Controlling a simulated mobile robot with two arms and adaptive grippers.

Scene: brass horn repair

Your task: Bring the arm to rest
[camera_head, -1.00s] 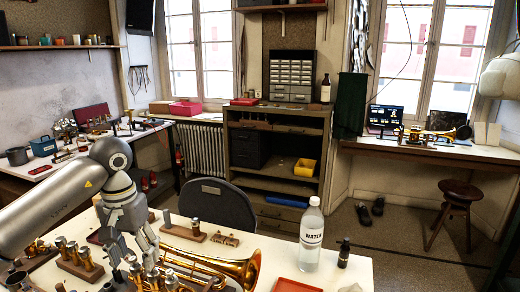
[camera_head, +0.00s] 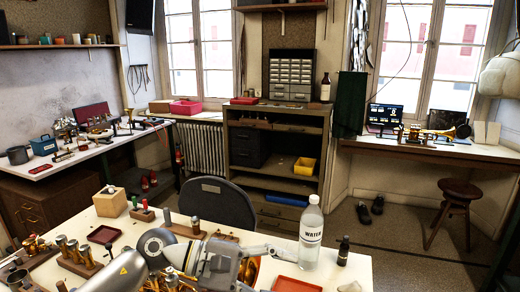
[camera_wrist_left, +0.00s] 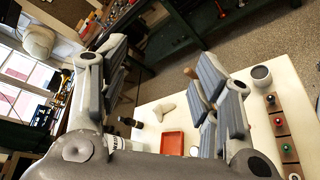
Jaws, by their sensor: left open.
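My left gripper (camera_head: 262,262) lies low over the near white table in the head view, its arm coming in from the bottom left. It points right, toward the water bottle (camera_head: 311,238). In the left wrist view its two padded fingers (camera_wrist_left: 160,75) are spread wide with nothing between them. A brass horn (camera_head: 252,270) on the table is mostly hidden behind the gripper. My right gripper is not in view.
A small dark bottle (camera_head: 343,250) stands right of the water bottle, and a red tray (camera_head: 298,285) lies in front. A wooden block (camera_head: 110,201), a dark red tray (camera_head: 103,234) and valve stands (camera_head: 80,255) are on the left. A chair (camera_head: 218,202) stands behind the table.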

